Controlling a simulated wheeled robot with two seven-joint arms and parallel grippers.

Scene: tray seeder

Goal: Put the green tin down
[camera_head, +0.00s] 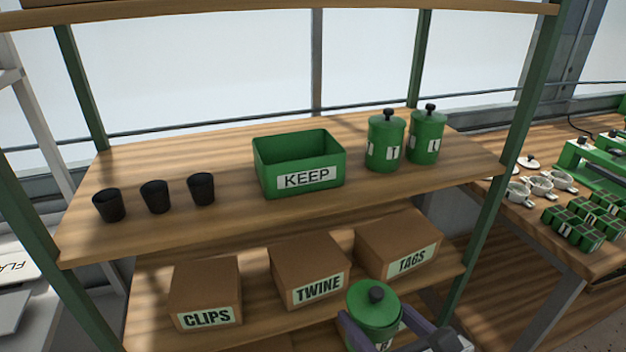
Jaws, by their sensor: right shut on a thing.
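A green tin (376,316) with a black knob on its lid is at the bottom of the head view, right of centre. My right gripper (375,330) is shut on it, with a purple finger on each side of its body. The tin is upright or nearly so, in front of the lower shelf. Its lower part is cut off by the frame edge. Two similar green tins, a left one (385,142) and a right one (426,136), stand side by side on the upper shelf (230,218). My left gripper is not in view.
A green KEEP bin (299,164) and three black pots (156,196) stand on the upper shelf. Boxes marked CLIPS (206,292), TWINE (310,270) and TAGS (398,243) fill the lower shelf. A green post (502,165) rises at the right. Upper-shelf space is bare in front of the tins.

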